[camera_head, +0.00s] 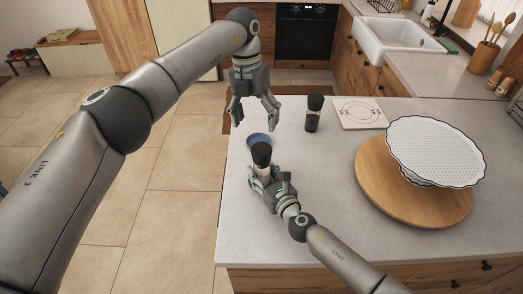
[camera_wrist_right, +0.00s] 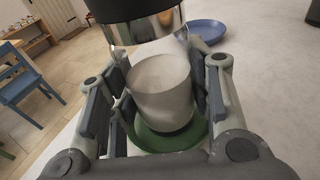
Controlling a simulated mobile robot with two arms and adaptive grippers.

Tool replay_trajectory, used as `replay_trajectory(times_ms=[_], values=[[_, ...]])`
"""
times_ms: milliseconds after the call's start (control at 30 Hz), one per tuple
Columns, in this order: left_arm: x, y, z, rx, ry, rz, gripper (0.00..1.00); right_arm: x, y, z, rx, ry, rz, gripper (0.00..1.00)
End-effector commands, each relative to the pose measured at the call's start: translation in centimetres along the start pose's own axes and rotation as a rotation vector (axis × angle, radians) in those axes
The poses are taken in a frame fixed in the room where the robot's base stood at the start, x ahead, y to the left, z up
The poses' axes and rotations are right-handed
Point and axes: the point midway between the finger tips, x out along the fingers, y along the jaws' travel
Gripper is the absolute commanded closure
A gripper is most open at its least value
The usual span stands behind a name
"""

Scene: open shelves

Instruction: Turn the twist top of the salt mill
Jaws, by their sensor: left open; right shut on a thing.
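The salt mill has a black top (camera_head: 261,153), a shiny metal band and a pale see-through body (camera_wrist_right: 162,88). My right gripper (camera_head: 264,174) is shut around its body below the top, as the right wrist view shows. The mill looks upright. My left gripper (camera_head: 254,126) is open and empty, pointing down above and beyond the mill's top, apart from it. A second, dark-filled mill with a black top (camera_head: 314,113) stands on the counter to the right.
A blue dish (camera_head: 256,136) lies just behind the held mill. A green round thing (camera_wrist_right: 195,138) shows below it. A white board (camera_head: 372,115) and a wooden round (camera_head: 375,186) bearing a white scalloped plate (camera_head: 433,150) stand right. The counter's left edge is close.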

Motion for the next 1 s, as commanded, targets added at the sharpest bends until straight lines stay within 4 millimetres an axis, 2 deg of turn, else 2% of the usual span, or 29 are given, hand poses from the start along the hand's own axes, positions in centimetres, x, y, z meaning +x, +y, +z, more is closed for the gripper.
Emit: replay_trajectory(times_ms=[300,500,800,1000], values=[[-0.2,-1.0,-0.2,-0.499,-0.051,0.068,0.24,0.0,0.0,-0.1,0.0,0.001,0.0,0.69],[-0.3,-1.5,-0.2,-0.763,-0.095,0.089,0.24,0.0,0.0,-0.1,0.0,0.001,0.0,0.69],[-0.1,-1.8,-0.2,-0.931,-0.126,0.097,0.24,0.0,0.0,-0.1,0.0,0.001,0.0,0.69],[2.5,-1.4,-0.1,-0.936,-0.124,0.097,0.24,0.0,0.0,-0.1,0.0,0.001,0.0,0.69]])
